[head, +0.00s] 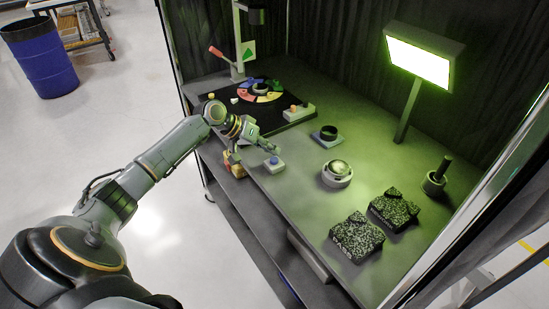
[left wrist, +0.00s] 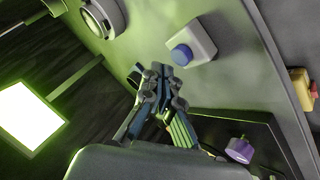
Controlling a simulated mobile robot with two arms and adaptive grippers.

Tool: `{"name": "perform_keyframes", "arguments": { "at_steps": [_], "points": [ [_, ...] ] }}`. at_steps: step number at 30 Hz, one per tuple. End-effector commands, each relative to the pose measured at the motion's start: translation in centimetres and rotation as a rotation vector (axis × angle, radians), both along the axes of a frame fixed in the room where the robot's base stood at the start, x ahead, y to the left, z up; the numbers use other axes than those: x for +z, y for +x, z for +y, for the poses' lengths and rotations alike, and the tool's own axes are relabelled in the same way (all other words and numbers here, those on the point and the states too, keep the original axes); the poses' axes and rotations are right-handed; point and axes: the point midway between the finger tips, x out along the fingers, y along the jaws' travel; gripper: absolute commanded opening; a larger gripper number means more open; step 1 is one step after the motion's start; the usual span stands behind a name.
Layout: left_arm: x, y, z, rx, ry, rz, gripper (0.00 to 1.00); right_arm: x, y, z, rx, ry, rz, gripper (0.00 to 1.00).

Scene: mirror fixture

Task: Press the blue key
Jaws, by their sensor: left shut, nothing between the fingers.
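The blue key (head: 273,160) is a round blue button on top of a small pale box (head: 275,168) near the front edge of the table. In the left wrist view the blue key (left wrist: 182,55) and its pale box (left wrist: 203,40) lie just beyond my fingertips. My left gripper (head: 276,150) is shut and empty, just behind the key in the head view. In the left wrist view the left gripper (left wrist: 163,74) has its fingertips together, with a small gap in the picture between them and the key. Whether it touches is not shown. My right gripper is not in view.
A dark board with a coloured wheel (head: 262,91) is behind. Free table surrounds the key.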

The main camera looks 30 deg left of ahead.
Motion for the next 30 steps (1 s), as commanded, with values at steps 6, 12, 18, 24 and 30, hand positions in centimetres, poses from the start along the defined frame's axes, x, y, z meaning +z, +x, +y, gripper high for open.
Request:
{"name": "perform_keyframes", "arguments": {
  "at_steps": [6, 12, 18, 24, 30],
  "points": [
    [2.4, 0.0, 0.0, 0.001, 0.000, -0.001, 0.00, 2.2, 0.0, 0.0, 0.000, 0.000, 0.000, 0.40],
    [4.4, 0.0, 0.0, 0.001, 0.000, -0.001, 0.00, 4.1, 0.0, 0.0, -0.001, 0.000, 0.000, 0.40],
    [6.0, 0.0, 0.0, 0.000, 0.000, 0.000, 0.00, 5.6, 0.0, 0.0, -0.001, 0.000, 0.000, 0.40],
    [5.8, 0.0, 0.0, 0.000, 0.000, 0.000, 0.00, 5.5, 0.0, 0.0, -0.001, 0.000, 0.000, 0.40],
    [5.8, 0.0, 0.0, 0.000, 0.000, 0.000, 0.00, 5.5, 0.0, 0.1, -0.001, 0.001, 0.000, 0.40]
  ]
}}
